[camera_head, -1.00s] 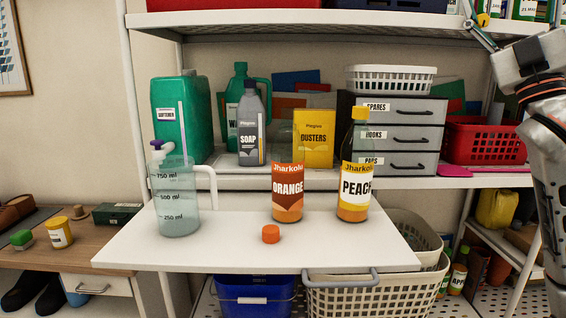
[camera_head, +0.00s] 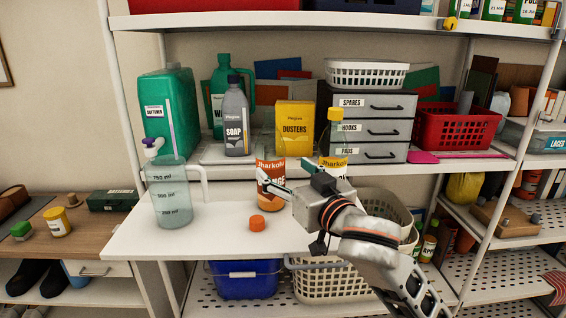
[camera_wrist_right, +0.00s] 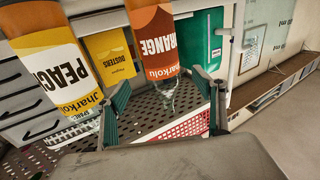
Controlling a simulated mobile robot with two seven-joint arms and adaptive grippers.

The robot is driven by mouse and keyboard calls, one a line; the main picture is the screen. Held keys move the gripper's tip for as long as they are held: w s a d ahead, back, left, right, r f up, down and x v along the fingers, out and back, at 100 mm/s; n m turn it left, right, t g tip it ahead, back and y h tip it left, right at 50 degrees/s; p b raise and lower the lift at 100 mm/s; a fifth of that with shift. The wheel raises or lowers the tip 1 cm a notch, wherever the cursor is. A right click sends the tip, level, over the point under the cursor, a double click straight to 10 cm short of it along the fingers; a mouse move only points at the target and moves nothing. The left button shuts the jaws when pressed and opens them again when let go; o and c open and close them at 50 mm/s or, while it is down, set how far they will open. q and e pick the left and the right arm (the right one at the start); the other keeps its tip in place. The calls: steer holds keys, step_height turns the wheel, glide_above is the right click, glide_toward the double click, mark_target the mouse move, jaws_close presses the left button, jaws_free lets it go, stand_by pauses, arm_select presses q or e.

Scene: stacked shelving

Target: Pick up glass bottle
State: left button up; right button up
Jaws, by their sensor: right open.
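A glass bottle with an orange "ORANGE" label (camera_head: 269,167) stands on the white board. Its clear neck shows in the wrist view, below its label (camera_wrist_right: 158,42). A second glass bottle with a yellow-white "PEACH" label and yellow-orange cap (camera_head: 335,115) stands to its right, mostly hidden by my gripper; its label (camera_wrist_right: 55,75) shows at left in the wrist view. My right gripper (camera_head: 292,171) is open and empty in front of the bottles. In the wrist view the orange-label bottle appears between the fingers (camera_wrist_right: 163,100); I cannot tell how far beyond them. My left gripper is out of view.
A loose orange cap (camera_head: 257,223) lies on the white board (camera_head: 215,240). A clear measuring jug (camera_head: 171,195) stands at left. Behind are a grey soap bottle (camera_head: 236,125), a yellow dusters box (camera_head: 294,128) and grey drawers (camera_head: 372,128). The board's front is mostly clear.

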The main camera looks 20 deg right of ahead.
mark_target(271, 160)
steer(key=shift+w+a+f, duration=0.1)
steer(key=shift+w+f, duration=0.15)
steer(key=w, duration=0.4)
steer(key=w+a, duration=0.1)
steer(key=w, duration=0.2)
steer(key=shift+f+p, duration=0.15)
steer(key=shift+p, duration=0.15)
steer(key=c, duration=1.6)
steer(key=shift+r, duration=0.2)
